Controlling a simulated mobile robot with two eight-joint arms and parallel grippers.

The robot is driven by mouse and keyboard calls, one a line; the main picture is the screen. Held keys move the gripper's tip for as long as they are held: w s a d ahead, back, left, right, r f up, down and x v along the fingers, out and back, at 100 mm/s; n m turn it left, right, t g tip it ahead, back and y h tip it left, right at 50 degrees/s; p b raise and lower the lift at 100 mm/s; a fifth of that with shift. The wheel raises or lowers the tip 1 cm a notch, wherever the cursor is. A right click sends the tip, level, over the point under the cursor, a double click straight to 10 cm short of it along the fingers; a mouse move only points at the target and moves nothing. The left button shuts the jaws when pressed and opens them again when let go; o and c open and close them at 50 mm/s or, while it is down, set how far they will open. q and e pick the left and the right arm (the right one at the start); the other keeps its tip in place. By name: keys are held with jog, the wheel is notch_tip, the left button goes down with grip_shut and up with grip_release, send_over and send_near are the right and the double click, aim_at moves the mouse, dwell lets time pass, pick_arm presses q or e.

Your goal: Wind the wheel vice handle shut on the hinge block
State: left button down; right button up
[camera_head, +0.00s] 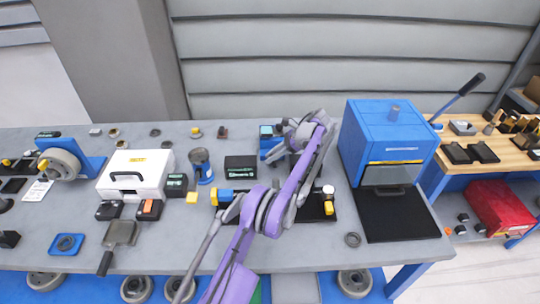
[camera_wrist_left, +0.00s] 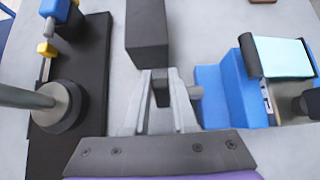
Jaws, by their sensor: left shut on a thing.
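The blue vice (camera_head: 266,143) stands at the back middle of the bench, beside my arm. In the left wrist view it is the blue body (camera_wrist_left: 228,93) on the right, with a pale plate in a dark holder (camera_wrist_left: 280,57) on it. I cannot make out the hinge block for certain; a grey block (camera_wrist_left: 287,103) shows beside the blue body. A short grey shaft (camera_wrist_left: 195,92) runs from the vice towards my left gripper (camera_wrist_left: 160,80). That gripper is shut on a small dark piece, apparently the handle. In the head view my arm hides much of the grip. My right gripper is out of view.
A black tray (camera_wrist_left: 100,60) with a round post lies close beside my gripper. A black box (camera_wrist_left: 147,35) stands just ahead. A blue cabinet (camera_head: 390,135) stands to the right, a white case (camera_head: 135,180) to the left.

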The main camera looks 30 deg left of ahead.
pick_arm(q)
jog(key=shift+w+d+r+g+y, duration=0.1)
jog(key=shift+d+g+y, duration=0.1)
jog(key=shift+g+y, duration=0.35)
jog(key=shift+y, duration=0.35)
jog(key=c, duration=0.7)
grip_release()
